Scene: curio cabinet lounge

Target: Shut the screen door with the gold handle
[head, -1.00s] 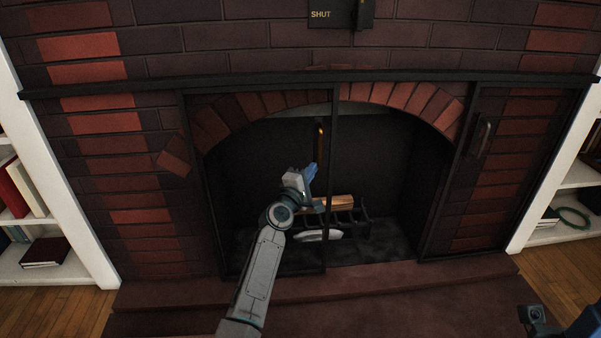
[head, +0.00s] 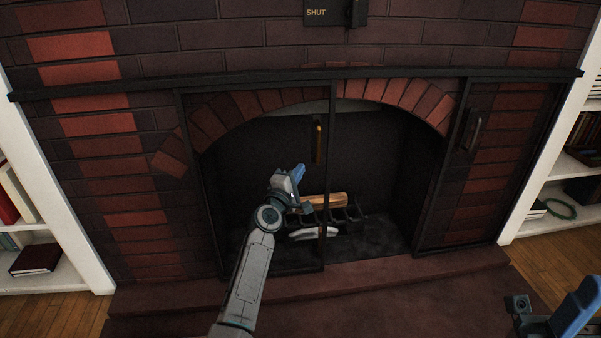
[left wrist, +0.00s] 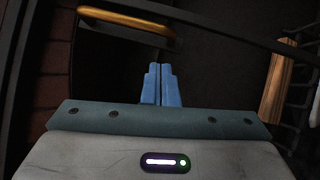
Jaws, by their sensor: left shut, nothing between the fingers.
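The screen door with the gold handle is the left, black-framed mesh panel (head: 328,230) in front of the fireplace. Its upright gold handle (head: 317,142) is near the panel's right edge, and it also shows in the left wrist view (left wrist: 127,22) at the upper left. My left gripper (head: 300,169) is just below and left of the handle in the head view. Its blue fingers (left wrist: 160,70) are shut together, empty, and apart from the handle. Part of my right arm's end (head: 575,312) shows at the lower right; its jaw state is unclear.
A second screen door with a dark handle (head: 474,130) stands at the right, with an open gap between the doors. A log (head: 325,200) lies on a grate inside. A brick hearth (head: 400,280) runs below. A SHUT sign (head: 322,13) is above. White bookshelves flank the fireplace.

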